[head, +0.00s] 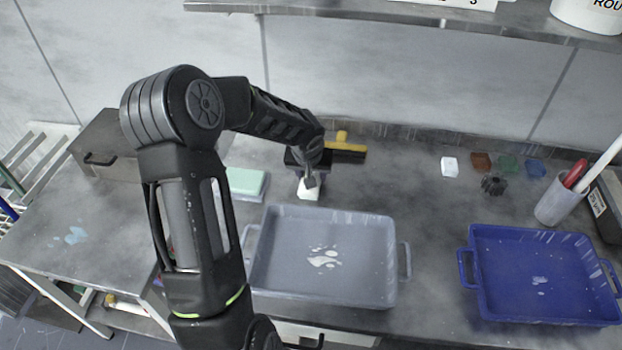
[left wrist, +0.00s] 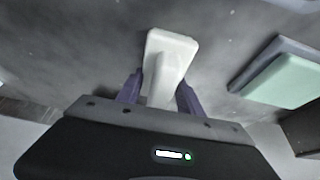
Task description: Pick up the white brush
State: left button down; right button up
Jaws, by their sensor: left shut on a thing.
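The white brush (left wrist: 172,48) is between the purple fingers of my left gripper (left wrist: 160,92) in the left wrist view. The fingers are shut on its narrow handle, and its wider end points away from the gripper. In the head view the white brush (head: 308,191) shows under my left gripper (head: 309,180), just behind the grey tray. The wrist hides part of it there. I cannot tell whether the brush touches the table. My right gripper is not in view.
A grey tray (head: 262,262) stands in front of the brush, and a blue tray (head: 472,285) is at right. A green block (head: 246,181) lies left of the brush. A yellow-and-black tool (head: 345,147) is behind. The table between the trays is clear.

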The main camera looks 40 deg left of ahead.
pick_arm(q)
jog(key=shift+r, duration=0.1)
notch_tip(320, 180, up, 10)
jog(key=shift+f, duration=0.1)
dwell(0.5)
dwell(0.4)
jog(key=c, duration=1.3)
grip_release()
jog(key=c, duration=0.7)
jog(key=shift+o, duration=0.2)
jog(key=d+m, duration=0.2)
jog(key=d, duration=0.6)
jog(key=d+f+m+h, duration=0.1)
jog(key=d+m, duration=0.1)
jog(key=d, duration=0.6)
jog(key=d+f+m+h, duration=0.1)
jog(key=d, duration=0.7)
jog(key=shift+w+f+m+t, duration=0.15)
jog(key=shift+w+m+t, duration=0.15)
jog(key=shift+m+t, duration=0.1)
